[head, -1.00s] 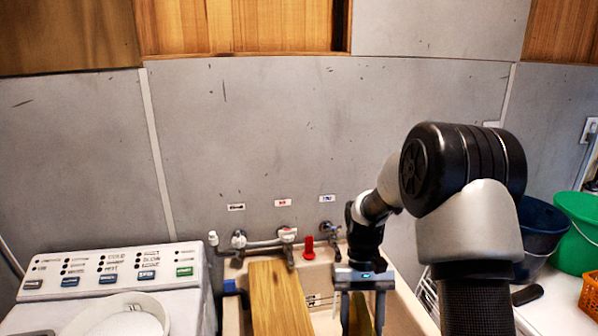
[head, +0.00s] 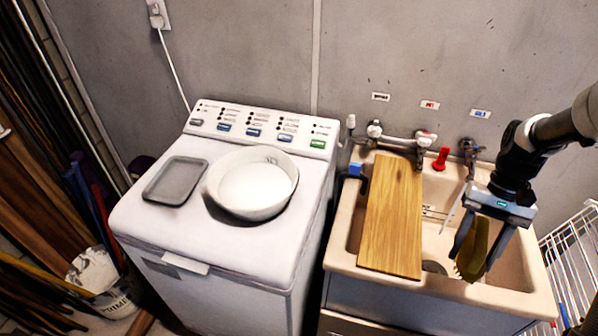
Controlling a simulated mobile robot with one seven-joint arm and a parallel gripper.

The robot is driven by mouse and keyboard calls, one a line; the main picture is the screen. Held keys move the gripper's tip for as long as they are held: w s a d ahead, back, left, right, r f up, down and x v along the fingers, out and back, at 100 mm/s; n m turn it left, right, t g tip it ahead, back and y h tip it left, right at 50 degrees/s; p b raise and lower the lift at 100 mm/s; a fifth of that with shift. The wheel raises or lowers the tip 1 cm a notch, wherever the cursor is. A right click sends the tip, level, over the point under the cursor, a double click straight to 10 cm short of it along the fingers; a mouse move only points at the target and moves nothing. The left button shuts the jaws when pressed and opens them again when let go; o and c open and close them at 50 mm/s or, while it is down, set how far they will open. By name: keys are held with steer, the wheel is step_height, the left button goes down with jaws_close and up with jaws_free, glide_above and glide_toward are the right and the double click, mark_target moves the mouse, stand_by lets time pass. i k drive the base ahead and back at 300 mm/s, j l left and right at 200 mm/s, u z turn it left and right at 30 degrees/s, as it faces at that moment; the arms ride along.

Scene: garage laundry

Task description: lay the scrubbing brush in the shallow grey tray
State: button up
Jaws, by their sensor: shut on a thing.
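My gripper (head: 484,255) is at the right in the head view, over the right part of the sink, pointing down. It is shut on the scrubbing brush (head: 473,252), which has an olive-yellow body and pale bristles on its left side. The brush hangs roughly upright between the fingers; whether it touches the sink is unclear. The shallow grey tray (head: 175,181) lies on the left of the white washing machine's top, well to the left of my gripper. It looks empty.
A white round basin (head: 252,184) stands on the washing machine (head: 240,235), close beside the tray. A wooden board (head: 392,220) lies across the left of the sink (head: 435,285). Taps (head: 425,143) and a red object (head: 441,158) stand behind. A white wire rack (head: 575,265) is at the right.

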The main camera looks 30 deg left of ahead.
mark_target(178, 182)
steer(key=k+u, duration=0.1)
steer(key=k, duration=0.5)
steer(key=j+u, duration=0.15)
steer(key=u, duration=1.1)
steer(key=i+j+u, duration=0.1)
steer(key=i+j, duration=0.15)
steer(key=j, duration=0.2)
steer(key=i+j, duration=0.3)
steer(key=j+u, duration=0.05)
steer(key=j, duration=0.05)
